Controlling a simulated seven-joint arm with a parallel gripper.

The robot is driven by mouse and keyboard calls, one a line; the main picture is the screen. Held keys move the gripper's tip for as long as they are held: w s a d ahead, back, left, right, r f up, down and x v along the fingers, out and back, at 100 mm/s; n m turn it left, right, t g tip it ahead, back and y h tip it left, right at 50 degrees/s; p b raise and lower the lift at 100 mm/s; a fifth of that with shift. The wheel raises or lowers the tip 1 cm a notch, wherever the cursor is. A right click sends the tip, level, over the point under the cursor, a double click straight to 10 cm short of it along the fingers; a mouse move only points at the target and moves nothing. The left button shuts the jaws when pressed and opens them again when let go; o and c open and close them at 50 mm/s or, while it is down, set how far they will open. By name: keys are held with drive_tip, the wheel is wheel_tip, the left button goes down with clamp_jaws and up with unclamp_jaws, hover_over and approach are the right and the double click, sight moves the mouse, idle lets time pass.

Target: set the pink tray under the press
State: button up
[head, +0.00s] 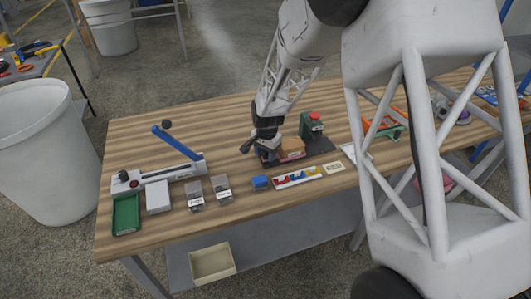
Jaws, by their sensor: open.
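My gripper (266,150) points down over the middle of the wooden bench and is open. It hides part of what is beneath it; a small reddish edge shows low beside it, and I cannot tell whether this is the pink tray. An orange-brown block (292,148) sits just right of the gripper. A green device with a red knob (314,124) stands behind that block on a dark base. A long device with a blue lever (178,142) lies at the left; I cannot tell which device is the press.
On the wooden bench (230,134) are a green tray (126,213), a white box (157,197), two labelled clear boxes, a blue block (260,183) and a white strip with coloured pieces (297,177). A pink thing (447,183) shows behind my arm. The back left is clear.

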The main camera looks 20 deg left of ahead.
sight(287, 143)
drive_tip(key=shift+c, duration=0.2)
clamp_jaws()
drive_tip(key=shift+w+d+r, duration=0.1)
drive_tip(key=shift+w+d, duration=2.8)
drive_tip(key=shift+w, duration=0.1)
drive_tip(key=shift+o, duration=0.2)
unclamp_jaws()
drive_tip(key=shift+r, duration=0.1)
drive_tip(key=shift+d+r, duration=0.2)
drive_tip(key=shift+r, duration=3.55)
